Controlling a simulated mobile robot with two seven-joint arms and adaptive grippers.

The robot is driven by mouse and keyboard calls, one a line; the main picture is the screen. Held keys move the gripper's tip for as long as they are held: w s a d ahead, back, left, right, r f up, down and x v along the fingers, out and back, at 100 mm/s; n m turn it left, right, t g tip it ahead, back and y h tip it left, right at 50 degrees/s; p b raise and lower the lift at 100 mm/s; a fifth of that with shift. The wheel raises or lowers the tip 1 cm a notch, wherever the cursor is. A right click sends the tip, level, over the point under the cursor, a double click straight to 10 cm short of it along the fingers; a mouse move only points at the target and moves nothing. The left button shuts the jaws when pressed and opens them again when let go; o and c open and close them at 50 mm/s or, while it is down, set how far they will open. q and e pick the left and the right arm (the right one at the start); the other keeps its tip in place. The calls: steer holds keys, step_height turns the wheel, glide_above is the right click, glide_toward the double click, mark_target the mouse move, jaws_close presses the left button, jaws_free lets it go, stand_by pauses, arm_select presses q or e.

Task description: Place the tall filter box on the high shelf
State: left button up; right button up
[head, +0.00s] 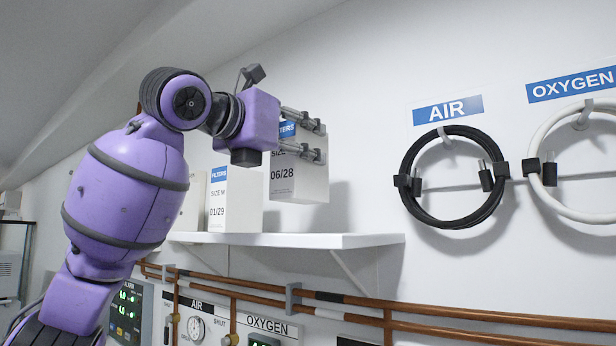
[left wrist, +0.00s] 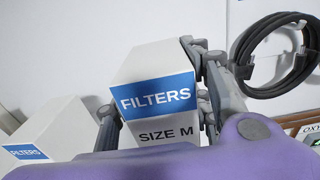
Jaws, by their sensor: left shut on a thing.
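My left gripper (head: 318,138) is shut on a white filter box (head: 298,182) with a blue label and the print 06/28. It holds the box roughly upright above the right part of the white high shelf (head: 365,240). In the head view a gap shows between the box's bottom and the shelf top. In the left wrist view the fingers (left wrist: 152,80) clasp the box from two sides, and the box (left wrist: 150,62) shows its FILTERS and SIZE M print. My right gripper is in neither view.
Another filter box (head: 236,208), marked 01/29, stands on the shelf to the left. The shelf's right end is clear. A black AIR hose coil (head: 408,210) and a white OXYGEN coil (head: 542,198) hang on the wall to the right. Copper pipes (head: 470,314) run below the shelf.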

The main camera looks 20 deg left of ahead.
arm_select(q)
glide_above(308, 202)
steer(key=f, duration=0.4)
steer(key=shift+w+f, duration=0.15)
steer(key=shift+w, duration=0.25)
steer(key=shift+f, duration=0.35)
steer(key=shift+a+f, duration=0.1)
steer(key=shift+a, duration=0.05)
steer(key=shift+f, duration=0.15)
steer(key=o, duration=1.4)
